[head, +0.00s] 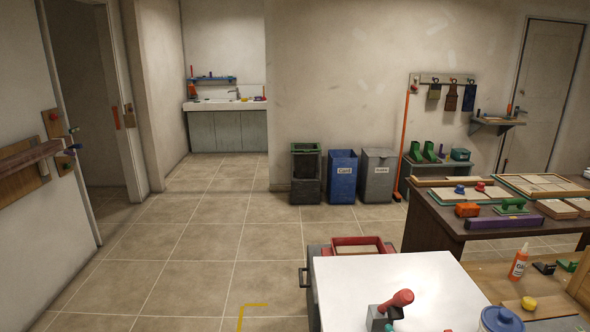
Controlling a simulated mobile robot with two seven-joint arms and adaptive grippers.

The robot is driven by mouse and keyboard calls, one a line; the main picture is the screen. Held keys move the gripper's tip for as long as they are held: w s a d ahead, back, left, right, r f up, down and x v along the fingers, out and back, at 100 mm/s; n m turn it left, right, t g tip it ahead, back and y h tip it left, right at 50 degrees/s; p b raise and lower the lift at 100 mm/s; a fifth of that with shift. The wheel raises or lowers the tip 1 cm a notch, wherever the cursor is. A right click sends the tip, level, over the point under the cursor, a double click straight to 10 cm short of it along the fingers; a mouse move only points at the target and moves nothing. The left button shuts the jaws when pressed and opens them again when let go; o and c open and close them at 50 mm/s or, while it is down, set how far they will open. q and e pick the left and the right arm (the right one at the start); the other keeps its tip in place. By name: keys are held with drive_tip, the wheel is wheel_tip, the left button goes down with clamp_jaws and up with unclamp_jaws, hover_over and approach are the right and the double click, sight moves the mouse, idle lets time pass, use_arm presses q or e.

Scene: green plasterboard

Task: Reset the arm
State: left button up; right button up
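Neither of my grippers shows in the head view, and no part of either arm is in sight. I cannot see whether they are open or shut, or whether they hold anything.
A white-topped surface (400,280) stands close at the bottom, bearing a red-handled grey item (390,308). A dark workbench (450,225) with several tools stands at right. Three bins (342,177) line the back wall. The tiled floor (180,250) at left is clear. A doorway (90,110) opens at far left.

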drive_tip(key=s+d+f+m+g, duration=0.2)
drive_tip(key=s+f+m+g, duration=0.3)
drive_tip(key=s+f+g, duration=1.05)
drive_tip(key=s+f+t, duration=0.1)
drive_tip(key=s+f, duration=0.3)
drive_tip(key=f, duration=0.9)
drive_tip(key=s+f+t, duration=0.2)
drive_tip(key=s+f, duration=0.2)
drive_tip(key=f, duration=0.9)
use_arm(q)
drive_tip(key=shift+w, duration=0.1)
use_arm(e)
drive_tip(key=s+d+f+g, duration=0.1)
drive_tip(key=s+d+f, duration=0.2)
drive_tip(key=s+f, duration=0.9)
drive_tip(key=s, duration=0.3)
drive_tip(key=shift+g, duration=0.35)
